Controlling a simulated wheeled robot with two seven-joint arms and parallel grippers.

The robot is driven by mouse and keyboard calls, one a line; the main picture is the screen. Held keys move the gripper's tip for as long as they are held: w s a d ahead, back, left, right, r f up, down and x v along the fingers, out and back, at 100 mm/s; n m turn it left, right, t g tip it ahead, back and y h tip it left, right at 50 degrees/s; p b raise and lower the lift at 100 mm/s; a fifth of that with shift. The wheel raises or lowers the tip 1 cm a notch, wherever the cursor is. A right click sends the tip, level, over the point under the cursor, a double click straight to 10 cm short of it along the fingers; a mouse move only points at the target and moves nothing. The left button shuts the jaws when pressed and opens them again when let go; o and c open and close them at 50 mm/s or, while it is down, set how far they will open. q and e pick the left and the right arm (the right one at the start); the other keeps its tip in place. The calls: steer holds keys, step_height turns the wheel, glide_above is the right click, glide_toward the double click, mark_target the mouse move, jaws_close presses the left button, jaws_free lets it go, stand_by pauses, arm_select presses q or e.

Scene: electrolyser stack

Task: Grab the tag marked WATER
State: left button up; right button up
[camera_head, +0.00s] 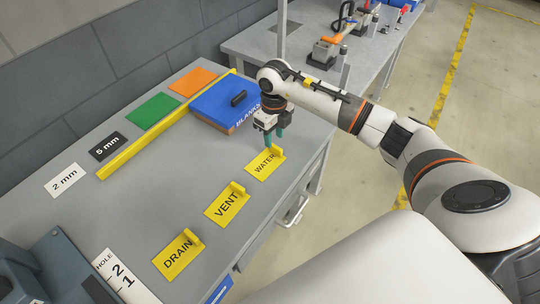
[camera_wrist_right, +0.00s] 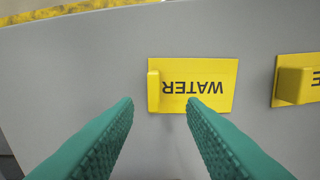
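The yellow WATER tag (camera_head: 264,163) lies flat on the grey table near its right edge, with a small upright yellow tab at one end. It also shows in the right wrist view (camera_wrist_right: 205,88), its lettering upside down and its tab at the left end. My right gripper (camera_head: 273,137) is above the table just beyond the tag. In the right wrist view its green fingers (camera_wrist_right: 160,105) are spread apart with nothing between them, and the tab lies ahead between their tips. My left gripper is not in view.
The yellow VENT tag (camera_head: 227,205) and DRAIN tag (camera_head: 178,256) lie in a row towards the front. A blue block with a black handle (camera_head: 224,104) and a yellow bar (camera_head: 160,130) are behind. A second bench (camera_head: 290,46) stands at the back.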

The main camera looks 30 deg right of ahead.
mark_target(276, 147)
steer(key=f, duration=0.2)
steer(key=f+p, duration=0.1)
steer(key=f, duration=0.1)
steer(key=shift+s+d, duration=0.15)
steer(key=shift+d, duration=0.25)
steer(key=shift+f, duration=0.7)
jaws_close()
